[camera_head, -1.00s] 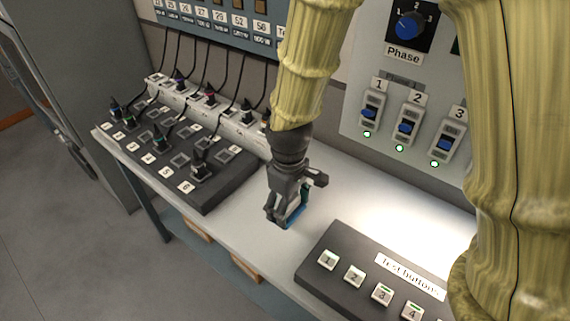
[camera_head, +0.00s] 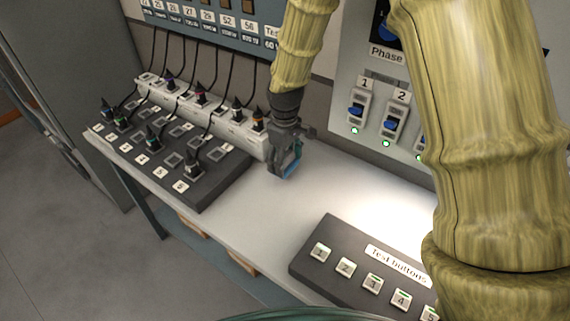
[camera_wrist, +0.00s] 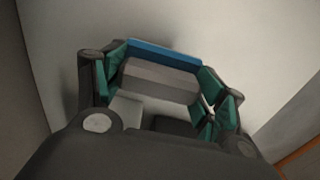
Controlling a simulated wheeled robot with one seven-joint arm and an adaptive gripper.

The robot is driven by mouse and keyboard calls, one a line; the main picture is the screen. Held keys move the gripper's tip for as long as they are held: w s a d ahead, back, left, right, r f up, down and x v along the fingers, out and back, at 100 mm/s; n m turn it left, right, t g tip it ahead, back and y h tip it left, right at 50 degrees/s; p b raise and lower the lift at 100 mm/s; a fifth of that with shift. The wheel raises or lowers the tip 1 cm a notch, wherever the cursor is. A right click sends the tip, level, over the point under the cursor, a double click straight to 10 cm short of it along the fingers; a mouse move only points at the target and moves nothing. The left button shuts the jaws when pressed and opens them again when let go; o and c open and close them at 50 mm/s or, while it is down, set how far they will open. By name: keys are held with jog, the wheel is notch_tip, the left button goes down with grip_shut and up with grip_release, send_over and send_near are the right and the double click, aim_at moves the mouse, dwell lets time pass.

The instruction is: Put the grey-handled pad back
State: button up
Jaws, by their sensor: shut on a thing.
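My gripper (camera_head: 288,166) is over the white table, between the black plug board and the test button panel. In the wrist view its green-padded fingers (camera_wrist: 165,95) are shut on a pad with a grey block-shaped handle (camera_wrist: 158,80) and a blue edge (camera_wrist: 150,52).
The black board (camera_head: 215,181) with several plugs and numbered sockets lies left, with a white socket strip (camera_head: 217,123) behind it. The test button panel (camera_head: 322,269) lies front right. A wall panel with blue switches (camera_head: 356,111) stands behind. The table (camera_head: 262,225) is bare between.

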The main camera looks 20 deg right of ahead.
aim_at(285, 167)
jog(key=shift+w+d, duration=0.1)
jog(key=shift+w, duration=0.05)
jog(key=shift+f, duration=0.3)
jog(key=shift+f+p, duration=0.55)
jog(key=shift+f, duration=0.85)
jog(key=shift+f, duration=0.15)
jog(key=o, duration=1.1)
jog(key=shift+c, duration=0.2)
jog(key=shift+r+b, duration=1.1)
jog(key=shift+r, duration=5.05)
